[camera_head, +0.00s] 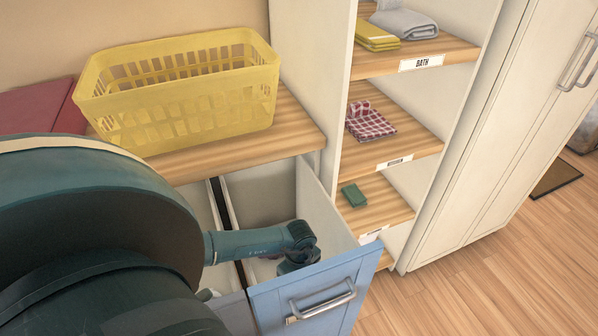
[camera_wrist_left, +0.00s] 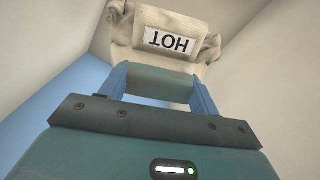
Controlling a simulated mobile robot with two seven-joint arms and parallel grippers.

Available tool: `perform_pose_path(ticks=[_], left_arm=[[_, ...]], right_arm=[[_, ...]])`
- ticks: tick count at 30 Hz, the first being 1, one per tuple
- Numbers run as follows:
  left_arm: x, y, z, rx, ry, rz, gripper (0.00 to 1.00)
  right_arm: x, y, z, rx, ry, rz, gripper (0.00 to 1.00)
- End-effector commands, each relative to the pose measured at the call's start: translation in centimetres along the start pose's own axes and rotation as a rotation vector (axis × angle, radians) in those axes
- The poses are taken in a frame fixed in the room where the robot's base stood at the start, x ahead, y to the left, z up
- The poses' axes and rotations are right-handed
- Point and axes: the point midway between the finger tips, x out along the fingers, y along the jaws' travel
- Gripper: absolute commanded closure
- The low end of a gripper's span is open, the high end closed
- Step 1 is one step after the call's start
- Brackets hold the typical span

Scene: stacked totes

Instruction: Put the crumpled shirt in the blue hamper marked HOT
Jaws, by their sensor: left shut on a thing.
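A crumpled cream shirt (camera_wrist_left: 203,45) with a tag reading HOT, upside down in the left wrist view, is between the fingers of my left gripper (camera_wrist_left: 158,85). The gripper is shut on it. In the head view my left arm reaches over the blue hamper (camera_head: 325,285), which is pulled open, and my left gripper (camera_head: 298,262) points down into it. Its fingertips and the shirt are hidden there. My right gripper is out of view.
A grey-fronted hamper (camera_head: 236,312) stands open left of the blue one. A yellow basket (camera_head: 190,115) sits on the wooden counter (camera_head: 295,120) above. Shelves (camera_head: 440,48) with folded cloths rise at right.

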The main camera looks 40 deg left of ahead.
Motion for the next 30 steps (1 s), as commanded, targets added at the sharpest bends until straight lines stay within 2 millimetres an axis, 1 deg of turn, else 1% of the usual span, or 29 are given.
perform_pose_path(ticks=[6,18,21,22,30], left_arm=[[-0.1,-0.1,0.0,0.000,0.000,-0.002,0.80],[1.2,-0.1,-0.1,0.000,0.001,-0.002,0.80],[1.1,-0.1,-0.1,0.000,0.001,-0.002,0.80],[1.1,0.0,-0.1,0.001,0.001,-0.001,0.38],[1.2,0.0,0.0,0.000,0.001,0.000,0.17]], right_arm=[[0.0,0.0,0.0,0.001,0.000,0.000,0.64],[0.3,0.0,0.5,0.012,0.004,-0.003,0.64],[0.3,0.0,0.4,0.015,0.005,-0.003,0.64],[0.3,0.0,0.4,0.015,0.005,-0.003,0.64],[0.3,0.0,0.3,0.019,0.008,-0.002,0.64]])
